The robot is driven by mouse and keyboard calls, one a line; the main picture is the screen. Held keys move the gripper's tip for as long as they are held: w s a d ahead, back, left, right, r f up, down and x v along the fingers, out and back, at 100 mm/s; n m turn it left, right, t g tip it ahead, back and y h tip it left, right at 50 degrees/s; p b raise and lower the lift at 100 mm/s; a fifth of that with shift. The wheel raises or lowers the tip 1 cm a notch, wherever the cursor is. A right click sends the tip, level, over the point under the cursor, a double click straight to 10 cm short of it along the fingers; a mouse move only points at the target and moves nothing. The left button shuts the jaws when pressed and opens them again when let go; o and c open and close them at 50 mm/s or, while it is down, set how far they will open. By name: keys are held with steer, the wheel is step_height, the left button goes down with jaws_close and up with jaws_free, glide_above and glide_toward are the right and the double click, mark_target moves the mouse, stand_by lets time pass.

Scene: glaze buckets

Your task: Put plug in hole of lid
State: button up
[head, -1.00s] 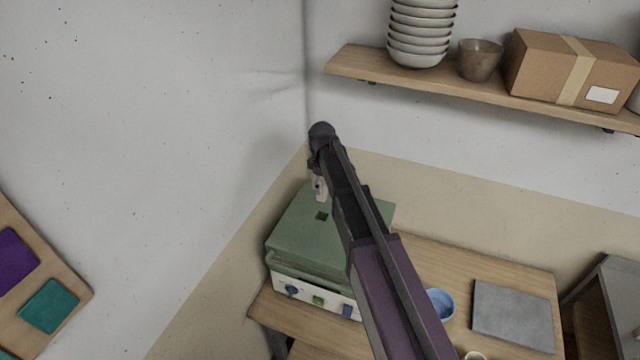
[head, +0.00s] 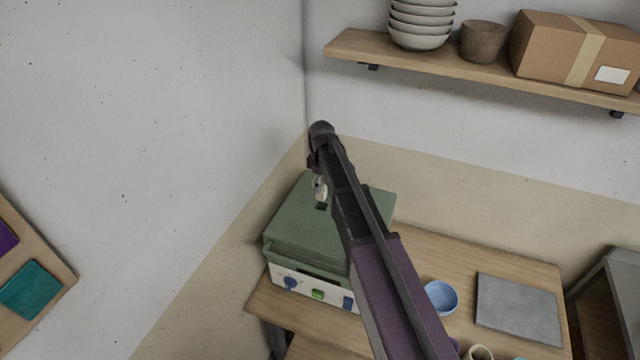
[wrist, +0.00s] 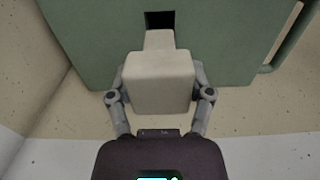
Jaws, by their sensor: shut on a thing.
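The plug (wrist: 160,82) is a pale cream block with a narrower end, held between the fingers of my gripper (wrist: 160,92). In the wrist view its narrow end points at the dark square hole (wrist: 160,20) in the green lid (wrist: 95,45) and overlaps the hole's near edge in the picture. I cannot tell whether the tip has entered. In the head view my gripper (head: 320,190) is over the green lid (head: 325,225) of the box, and the plug shows small and pale beside the dark hole (head: 321,206), partly hidden by my gripper.
The box's white front (head: 310,287) has blue and green controls. It stands on a wooden table (head: 410,255) in the wall corner. A blue bowl (head: 441,296) and grey slab (head: 517,308) lie to the right. A shelf (head: 440,68) with bowls and a carton (head: 575,50) is above.

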mark_target(322, 203)
steer(key=shift+f+b, duration=0.85)
steer(key=shift+f, duration=0.3)
steer(key=shift+f+b, duration=3.3)
steer(key=shift+b, duration=0.05)
stand_by(1.3)
steer(key=o, duration=1.2)
steer(key=shift+r, duration=0.15)
steer(key=shift+r+p, duration=3.95)
steer(key=shift+p, duration=0.15)
